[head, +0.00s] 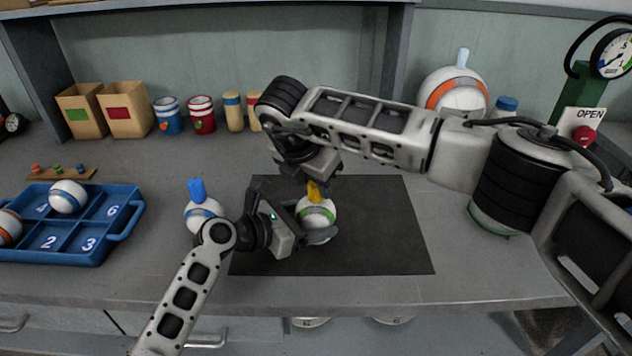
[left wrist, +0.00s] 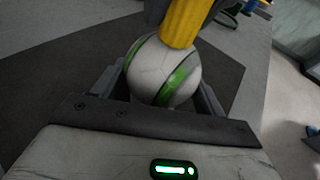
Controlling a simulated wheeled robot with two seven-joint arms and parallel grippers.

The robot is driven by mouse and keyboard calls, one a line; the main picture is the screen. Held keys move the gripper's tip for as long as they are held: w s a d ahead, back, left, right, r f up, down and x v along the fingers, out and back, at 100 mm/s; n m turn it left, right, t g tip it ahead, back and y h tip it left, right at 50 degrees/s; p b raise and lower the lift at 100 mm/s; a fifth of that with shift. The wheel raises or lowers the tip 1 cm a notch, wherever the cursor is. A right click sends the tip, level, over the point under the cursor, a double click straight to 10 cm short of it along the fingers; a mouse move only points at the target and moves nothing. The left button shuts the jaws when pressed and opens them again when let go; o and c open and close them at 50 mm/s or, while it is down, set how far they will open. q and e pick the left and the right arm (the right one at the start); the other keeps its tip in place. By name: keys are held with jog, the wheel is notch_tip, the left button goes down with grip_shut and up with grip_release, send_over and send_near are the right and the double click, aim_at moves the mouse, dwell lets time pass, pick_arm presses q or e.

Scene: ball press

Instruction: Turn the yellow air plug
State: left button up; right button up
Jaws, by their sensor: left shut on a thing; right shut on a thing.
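A white ball with a green stripe (head: 318,210) is over the black mat (head: 385,230). My left gripper (head: 310,226) is shut on the ball, holding it from the side; in the left wrist view the ball (left wrist: 160,72) sits between the fingers. The yellow air plug (head: 315,191) stands on top of the ball, and it also shows in the left wrist view (left wrist: 186,22), touching the ball. My right gripper (head: 314,180) reaches down from above and is shut on the yellow plug. Its fingers are partly hidden in the head view.
A ball with a blue plug (head: 197,190) stands left of my left gripper. A blue numbered tray (head: 75,252) with balls is at the left. Bags, cans and a large ball device (head: 455,92) line the back. The mat's right side is clear.

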pick_arm(q)
jog(key=shift+s+f, duration=0.1)
jog(key=shift+f, duration=0.25)
pick_arm(e)
jog(key=shift+w+r, duration=0.1)
jog(key=shift+r, duration=0.1)
jog(key=o, duration=0.9)
pick_arm(q)
jog(key=shift+r, duration=0.1)
pick_arm(e)
jog(key=shift+o, duration=0.5)
jog(key=shift+f, duration=0.1)
pick_arm(q)
jog(key=shift+r, duration=0.1)
jog(key=shift+r, duration=0.15)
pick_arm(e)
jog(key=v, duration=1.2)
pick_arm(q)
jog(key=o, duration=0.9)
jog(key=shift+o, duration=0.2)
